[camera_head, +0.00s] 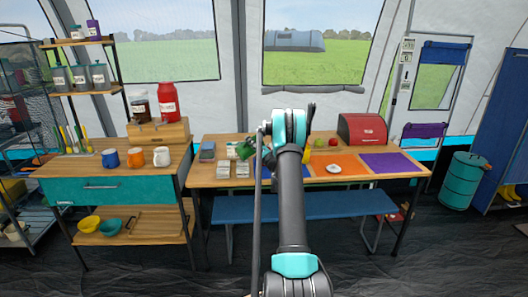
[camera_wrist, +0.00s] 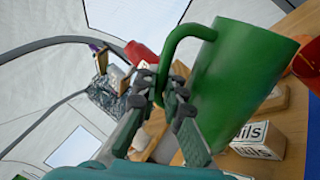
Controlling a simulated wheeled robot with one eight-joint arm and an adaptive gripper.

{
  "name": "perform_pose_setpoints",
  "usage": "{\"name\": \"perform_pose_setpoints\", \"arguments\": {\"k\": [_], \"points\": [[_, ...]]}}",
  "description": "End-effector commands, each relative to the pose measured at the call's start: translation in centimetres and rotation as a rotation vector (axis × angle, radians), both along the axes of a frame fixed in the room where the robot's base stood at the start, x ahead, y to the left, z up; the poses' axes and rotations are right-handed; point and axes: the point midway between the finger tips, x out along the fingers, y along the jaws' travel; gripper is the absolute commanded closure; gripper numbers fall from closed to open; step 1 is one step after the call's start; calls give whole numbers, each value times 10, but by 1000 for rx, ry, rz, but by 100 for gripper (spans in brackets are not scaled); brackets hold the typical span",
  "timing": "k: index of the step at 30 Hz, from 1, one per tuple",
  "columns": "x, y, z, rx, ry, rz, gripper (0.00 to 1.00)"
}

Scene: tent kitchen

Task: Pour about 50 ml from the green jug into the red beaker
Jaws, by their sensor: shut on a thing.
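The green jug (camera_wrist: 245,75) fills the middle of the wrist view, with its handle towards my gripper (camera_wrist: 165,100). My gripper is shut on the jug's handle. In the head view the green jug (camera_head: 245,150) shows small above the left part of the table, partly hidden by my arm. I cannot tell from these views whether it is tilted, and its contents are hidden. A red-orange rounded thing (camera_wrist: 308,65) is cut off at the right edge of the wrist view, beside the jug; it may be the red beaker, but I cannot tell. No red beaker is clear in the head view.
White labelled boxes (camera_head: 223,170) stand at the table's front left; one labelled box (camera_wrist: 262,138) shows below the jug. Mugs stand on the left cabinet.

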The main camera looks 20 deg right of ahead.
Motion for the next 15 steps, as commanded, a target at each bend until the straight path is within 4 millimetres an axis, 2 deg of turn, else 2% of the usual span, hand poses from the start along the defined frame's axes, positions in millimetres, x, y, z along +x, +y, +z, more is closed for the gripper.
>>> {"name": "perform_pose_setpoints", "arguments": {"k": [15], "points": [[-7,-5,1,25,1,1,100]]}}
